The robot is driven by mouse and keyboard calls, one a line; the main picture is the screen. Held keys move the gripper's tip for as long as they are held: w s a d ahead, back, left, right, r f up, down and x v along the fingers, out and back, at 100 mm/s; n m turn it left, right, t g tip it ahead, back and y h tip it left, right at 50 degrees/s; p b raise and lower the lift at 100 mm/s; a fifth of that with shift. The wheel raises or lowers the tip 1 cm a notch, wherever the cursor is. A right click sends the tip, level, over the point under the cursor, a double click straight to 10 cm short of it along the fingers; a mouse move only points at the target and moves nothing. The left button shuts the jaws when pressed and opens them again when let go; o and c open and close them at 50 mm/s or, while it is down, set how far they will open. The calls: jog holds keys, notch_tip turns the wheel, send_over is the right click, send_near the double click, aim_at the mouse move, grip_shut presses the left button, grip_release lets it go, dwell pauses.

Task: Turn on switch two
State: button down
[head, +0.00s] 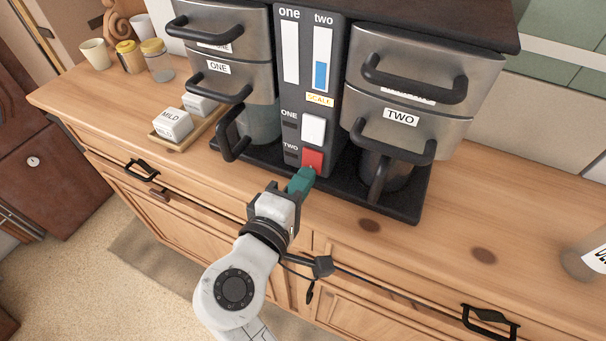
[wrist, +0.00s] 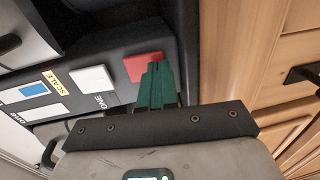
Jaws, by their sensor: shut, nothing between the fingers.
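The coffee machine's centre panel (head: 308,60) has two switches. Switch two (head: 313,159), labelled TWO, is red; it also shows in the wrist view (wrist: 143,66). Switch one (head: 314,129), labelled ONE, is white and sits above it; it also shows in the wrist view (wrist: 92,79). My gripper (head: 309,173) has green fingers, shut and empty. In the wrist view the fingertips (wrist: 156,66) overlap the lower edge of the red switch. I cannot tell for sure whether they touch it.
Black-handled drawers one (head: 219,68) and two (head: 402,117) flank the panel, with pots below them. A wooden tray (head: 168,143) with labelled blocks stands left. Jars and a cup (head: 95,54) stand at the back left. The counter right of the machine is mostly clear.

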jog(key=shift+w, duration=0.2)
jog(key=shift+w+d+f+b, duration=0.15)
jog(key=shift+f+b, duration=0.25)
jog(key=shift+b, duration=0.45)
jog(key=shift+r, duration=0.3)
